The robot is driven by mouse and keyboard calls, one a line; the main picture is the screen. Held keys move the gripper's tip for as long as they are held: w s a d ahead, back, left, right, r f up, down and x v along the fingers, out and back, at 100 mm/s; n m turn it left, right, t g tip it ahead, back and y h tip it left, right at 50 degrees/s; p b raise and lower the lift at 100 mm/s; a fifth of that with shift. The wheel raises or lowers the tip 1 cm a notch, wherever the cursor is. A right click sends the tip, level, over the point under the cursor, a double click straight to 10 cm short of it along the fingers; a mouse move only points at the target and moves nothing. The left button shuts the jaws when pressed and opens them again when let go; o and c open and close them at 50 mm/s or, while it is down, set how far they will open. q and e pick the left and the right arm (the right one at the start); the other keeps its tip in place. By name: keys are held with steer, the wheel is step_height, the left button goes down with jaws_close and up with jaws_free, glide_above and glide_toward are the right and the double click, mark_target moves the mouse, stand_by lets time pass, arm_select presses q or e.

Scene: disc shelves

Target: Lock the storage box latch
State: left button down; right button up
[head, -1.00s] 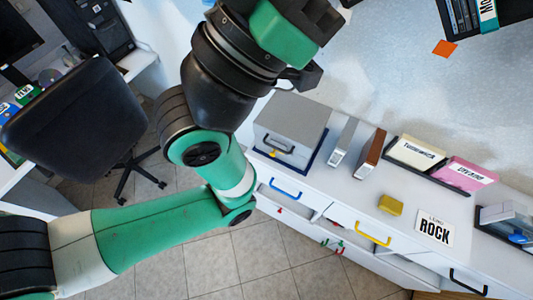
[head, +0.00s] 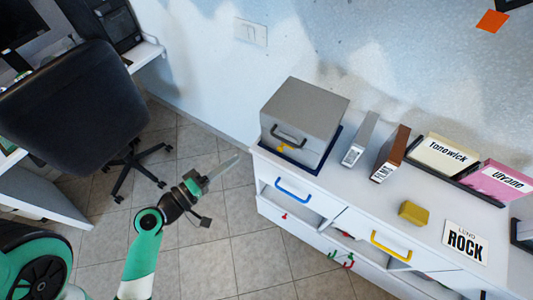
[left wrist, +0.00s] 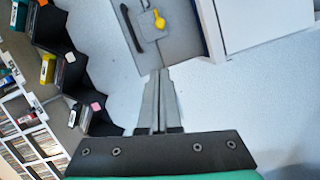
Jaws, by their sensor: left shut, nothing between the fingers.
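The grey storage box (head: 312,105) stands with its lid down at the left end of the white cabinet top, on a dark blue base. A dark handle (head: 288,137) is on its front. The small yellow latch (head: 283,148) sits just below the handle; its exact setting is too small to tell here. My left gripper (head: 232,161) is shut and empty, in the air left of the box, apart from it. In the left wrist view, the shut fingertips (left wrist: 160,73) point toward the box front, with the yellow latch (left wrist: 160,20) and handle (left wrist: 133,28) beyond. My right gripper is not in view.
Upright grey and brown cases (head: 391,153), labelled trays (head: 442,154) and a yellow block (head: 413,212) stand right of the box. Drawers with blue (head: 293,190) and yellow (head: 391,247) handles are below. A black chair (head: 75,110) is at left. Open floor lies between.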

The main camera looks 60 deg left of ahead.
arm_select(q)
steer(key=shift+s+a+f+y, duration=0.2)
steer(key=shift+a+y, duration=0.1)
steer(key=shift+a, duration=0.15)
steer(key=p+x, duration=0.1)
steer(key=x, duration=0.9)
steer(key=shift+w, duration=0.2)
steer(key=d, duration=0.1)
steer(key=w+d+p, duration=0.1)
steer(key=d+f, duration=0.1)
steer(key=shift+w+d+p, duration=0.15)
steer(key=shift+d+p, duration=0.1)
steer(key=shift+p, duration=0.15)
